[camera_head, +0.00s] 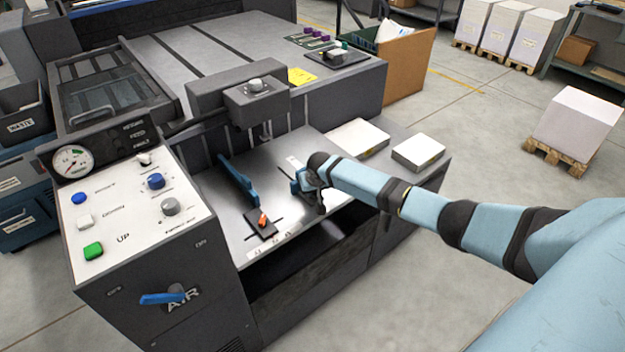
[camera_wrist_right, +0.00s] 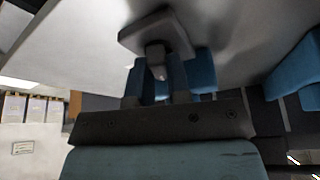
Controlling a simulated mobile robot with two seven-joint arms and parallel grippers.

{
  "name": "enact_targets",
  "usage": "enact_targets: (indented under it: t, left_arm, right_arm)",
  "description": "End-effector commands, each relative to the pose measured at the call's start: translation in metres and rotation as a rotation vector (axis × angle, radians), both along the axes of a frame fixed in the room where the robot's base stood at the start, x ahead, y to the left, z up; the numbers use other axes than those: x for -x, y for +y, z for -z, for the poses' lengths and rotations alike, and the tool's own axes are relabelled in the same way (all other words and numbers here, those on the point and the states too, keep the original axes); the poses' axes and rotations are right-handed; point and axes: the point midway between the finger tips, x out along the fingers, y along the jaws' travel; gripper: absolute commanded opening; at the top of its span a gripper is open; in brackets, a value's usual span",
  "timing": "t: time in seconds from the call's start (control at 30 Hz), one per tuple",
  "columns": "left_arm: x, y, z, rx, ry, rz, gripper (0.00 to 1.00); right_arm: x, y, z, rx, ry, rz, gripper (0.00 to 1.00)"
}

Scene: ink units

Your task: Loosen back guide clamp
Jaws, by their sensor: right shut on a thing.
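My right gripper (camera_head: 310,185) is low over the feed table of the machine, at the small blue back guide (camera_head: 297,181). In the right wrist view my right gripper (camera_wrist_right: 157,78) is shut on a small grey clamp lever (camera_wrist_right: 157,58) that joins a grey plate (camera_wrist_right: 155,34). Blue parts show close behind the fingers there. The gripper hides most of the clamp in the head view, so I cannot tell how far it is turned. A longer blue side guide (camera_head: 238,183) stands to the left, near an orange clamp lever (camera_head: 263,221) on a dark plate. My left gripper is not in view.
A control panel (camera_head: 120,205) with buttons and a gauge stands left of the feed table (camera_head: 235,225). A grey feed head (camera_head: 255,98) overhangs the back. White paper stacks (camera_head: 418,152) lie at the right. Open floor lies beyond, with a loaded pallet (camera_head: 557,158).

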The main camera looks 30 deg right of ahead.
Motion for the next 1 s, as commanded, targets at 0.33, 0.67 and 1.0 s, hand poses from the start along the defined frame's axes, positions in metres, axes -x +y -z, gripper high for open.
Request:
enact_targets:
  t: [0.33, 0.67, 1.0]
  left_arm:
    - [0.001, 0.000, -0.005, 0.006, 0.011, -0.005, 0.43]
    - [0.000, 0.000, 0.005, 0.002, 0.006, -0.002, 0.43]
    - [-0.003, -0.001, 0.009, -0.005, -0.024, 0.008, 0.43]
  right_arm:
    - [0.000, -0.001, 0.001, -0.003, 0.000, -0.326, 0.00]
    - [-0.001, -0.003, 0.003, -0.003, -0.002, -0.639, 0.00]
    - [-0.001, -0.003, 0.004, -0.002, 0.000, -0.925, 0.00]
